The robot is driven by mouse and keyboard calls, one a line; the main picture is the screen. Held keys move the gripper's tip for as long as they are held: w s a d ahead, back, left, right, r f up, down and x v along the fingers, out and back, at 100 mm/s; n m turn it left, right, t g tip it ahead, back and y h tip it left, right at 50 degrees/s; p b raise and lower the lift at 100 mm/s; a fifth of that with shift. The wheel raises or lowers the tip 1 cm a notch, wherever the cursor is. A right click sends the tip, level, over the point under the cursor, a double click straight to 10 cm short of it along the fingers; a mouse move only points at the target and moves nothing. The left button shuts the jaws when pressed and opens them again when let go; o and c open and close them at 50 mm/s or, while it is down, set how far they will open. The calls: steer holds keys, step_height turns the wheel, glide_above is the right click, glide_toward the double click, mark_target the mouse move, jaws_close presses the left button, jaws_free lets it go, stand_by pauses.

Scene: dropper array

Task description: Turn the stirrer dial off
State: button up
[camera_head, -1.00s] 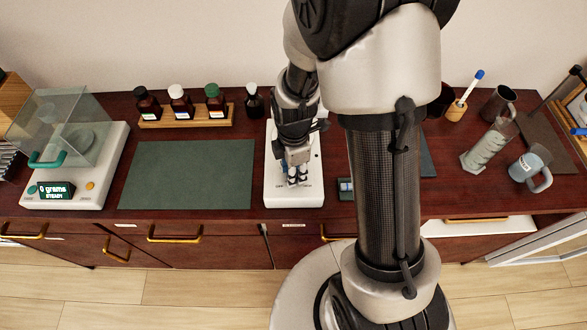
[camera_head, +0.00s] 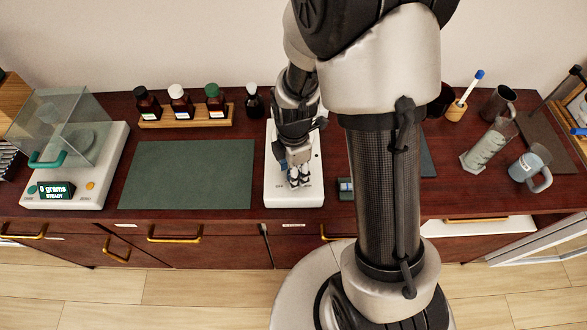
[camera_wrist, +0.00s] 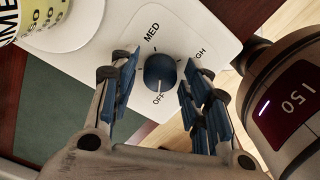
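The stirrer (camera_head: 312,190) is a white box on the dark wooden bench, partly hidden by my arm in the head view. Its round blue dial (camera_wrist: 159,72) shows in the wrist view, with MED, HIGH and OFF printed around it. The white mark on the dial points to the OFF label (camera_wrist: 158,98). My gripper (camera_wrist: 160,68) is open, with one blue-padded finger on each side of the dial. Gaps show between the pads and the dial. In the head view my gripper (camera_head: 299,180) is low over the front of the stirrer.
A grey round body with a display (camera_wrist: 297,110) reading 150 is close at the right of the wrist view. A green mat (camera_head: 190,175) lies clear to the left, beside a balance (camera_head: 105,160).

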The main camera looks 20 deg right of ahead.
steer(key=shift+o, duration=0.3)
step_height(320, 180, up, 12)
stand_by(0.5)
steer(key=shift+r, duration=0.1)
stand_by(0.3)
steer(key=s+r+m+t+b, duration=0.3)
steer(key=s+r+m, duration=0.7)
steer(key=s+m, duration=0.5)
steer(key=shift+r+m+t, duration=0.2)
steer(key=shift+m+t, duration=0.6)
steer(key=shift+m, duration=1.2)
